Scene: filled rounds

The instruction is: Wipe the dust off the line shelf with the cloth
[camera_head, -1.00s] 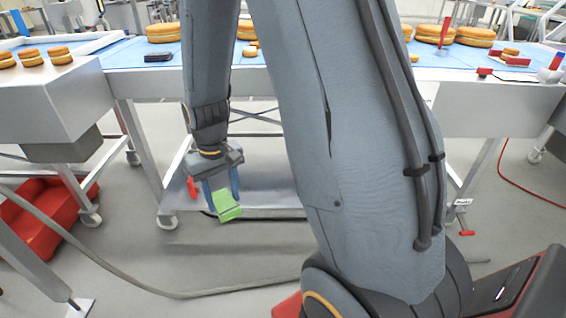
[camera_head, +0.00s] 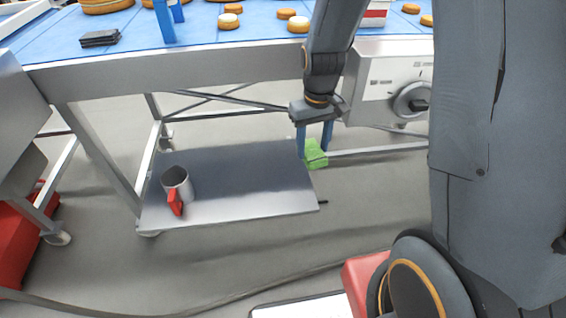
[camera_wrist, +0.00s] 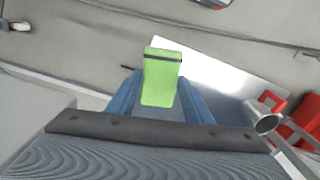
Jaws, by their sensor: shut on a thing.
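My gripper (camera_head: 314,146) is shut on a folded green cloth (camera_head: 316,156), which hangs below the blue fingers. The cloth also shows between the fingers in the wrist view (camera_wrist: 161,80). The line shelf (camera_head: 245,178) is the low grey metal plate under the conveyor table. In the head view, the cloth is at the shelf's right end, by its back corner. It appears above the floor; I cannot tell whether it touches the shelf. In the wrist view, the cloth overlaps a corner of the shelf (camera_wrist: 215,72). I cannot make out distinct dust on the plate.
A metal mug (camera_head: 177,184) with a red handle stands on the shelf's left part. The conveyor table (camera_head: 150,78) with buns is above the shelf. Table legs and a crossbar frame it. A red crate (camera_head: 18,240) is at far left. A cable crosses the floor.

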